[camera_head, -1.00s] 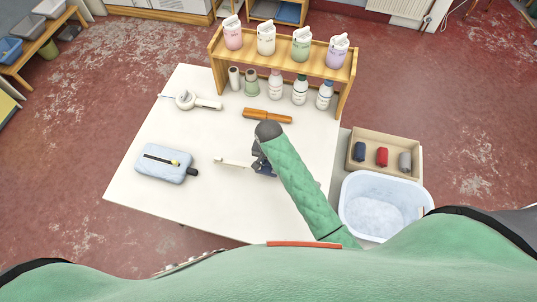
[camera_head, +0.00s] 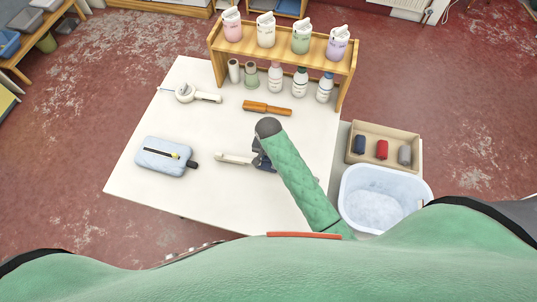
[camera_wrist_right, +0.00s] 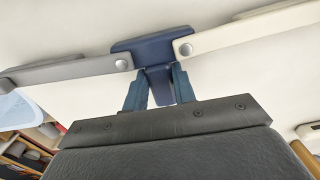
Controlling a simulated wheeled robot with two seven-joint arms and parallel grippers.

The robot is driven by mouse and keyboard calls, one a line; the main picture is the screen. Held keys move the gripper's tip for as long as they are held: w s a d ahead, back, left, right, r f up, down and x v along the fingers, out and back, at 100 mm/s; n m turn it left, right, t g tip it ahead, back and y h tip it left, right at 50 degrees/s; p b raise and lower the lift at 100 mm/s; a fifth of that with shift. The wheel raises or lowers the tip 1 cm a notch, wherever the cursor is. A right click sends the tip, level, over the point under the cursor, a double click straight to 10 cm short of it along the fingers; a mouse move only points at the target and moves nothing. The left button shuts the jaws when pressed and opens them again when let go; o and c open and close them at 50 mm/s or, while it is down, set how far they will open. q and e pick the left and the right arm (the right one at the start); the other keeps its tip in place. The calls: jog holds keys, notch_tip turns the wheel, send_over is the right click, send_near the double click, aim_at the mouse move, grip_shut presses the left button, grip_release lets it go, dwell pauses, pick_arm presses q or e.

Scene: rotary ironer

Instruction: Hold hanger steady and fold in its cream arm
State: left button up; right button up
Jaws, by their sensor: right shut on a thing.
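The hanger has a dark blue middle piece (camera_wrist_right: 155,50), a cream arm (camera_wrist_right: 250,28) to the right and a grey arm (camera_wrist_right: 70,72) to the left in the right wrist view. Both arms are spread outward, each with a round pivot. My right gripper (camera_wrist_right: 158,88) is shut on the stem of the blue piece. In the head view the cream arm (camera_head: 234,158) points left over the white table from my right gripper (camera_head: 262,160). My forearm hides most of the grey arm there. My left gripper is out of view.
The white table (camera_head: 215,205) also holds a light blue pouch (camera_head: 160,157), a white handled tool (camera_head: 190,94) and an orange-brown bar (camera_head: 267,108). A wooden rack (camera_head: 282,48) with bottles stands behind. A pale tub (camera_head: 372,198) and a box of rolls (camera_head: 400,132) are at right.

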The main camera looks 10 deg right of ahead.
jog(key=shift+f, duration=0.35)
dwell(0.5)
jog(key=o, duration=0.8)
jog(key=shift+r, duration=0.3)
grip_shut()
dwell(0.9)
